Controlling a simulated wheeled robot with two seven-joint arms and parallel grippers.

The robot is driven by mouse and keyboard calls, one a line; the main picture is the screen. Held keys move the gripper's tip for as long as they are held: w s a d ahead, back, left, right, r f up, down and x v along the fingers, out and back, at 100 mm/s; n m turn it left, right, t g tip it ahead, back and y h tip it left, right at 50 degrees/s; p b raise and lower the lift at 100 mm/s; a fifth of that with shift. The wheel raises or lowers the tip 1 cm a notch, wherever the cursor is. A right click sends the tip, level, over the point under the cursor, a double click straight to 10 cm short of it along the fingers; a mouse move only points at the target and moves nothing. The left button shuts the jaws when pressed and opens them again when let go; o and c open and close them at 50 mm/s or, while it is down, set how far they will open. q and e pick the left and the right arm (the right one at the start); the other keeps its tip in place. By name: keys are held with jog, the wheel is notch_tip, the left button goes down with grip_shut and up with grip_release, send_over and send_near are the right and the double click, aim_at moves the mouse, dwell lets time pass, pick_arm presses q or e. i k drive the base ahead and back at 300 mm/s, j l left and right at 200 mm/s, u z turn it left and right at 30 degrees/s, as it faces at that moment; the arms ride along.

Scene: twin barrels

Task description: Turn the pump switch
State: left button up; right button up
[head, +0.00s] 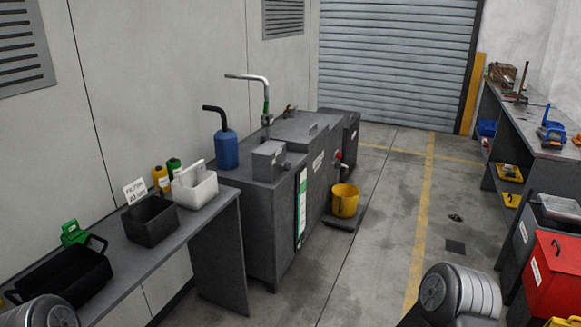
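A dark grey machine (270,215) stands against the left wall in the head view. A small grey box (268,160) with a pale label sits on its top. I cannot tell for sure which part is the pump switch. A red fitting (338,156) shows on the machine's right side, above a yellow bucket (345,200). A bent metal pipe (258,82) rises behind the box, and a blue container (226,149) with a black spout stands beside it. Only rounded links of my arms show at the bottom corners, apart from the machine. Neither gripper is in view.
A left bench (160,245) carries a black bin (150,221), a white caddy (194,188), a black tray and small bottles. A right bench (530,140) holds tools. A red toolbox (552,270) stands at lower right. The floor between is mostly clear.

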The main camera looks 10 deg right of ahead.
aim_at(287, 166)
jog(key=i+l, duration=0.65)
jog(key=l, duration=0.25)
jog(key=i+l, duration=0.65)
jog(key=l, duration=0.2)
jog(key=i+l, duration=0.35)
jog(key=i+l+u, duration=0.1)
jog(key=i+l, duration=0.2)
jog(key=l, duration=0.25)
jog(key=i+l, duration=0.65)
jog(key=l, duration=0.3)
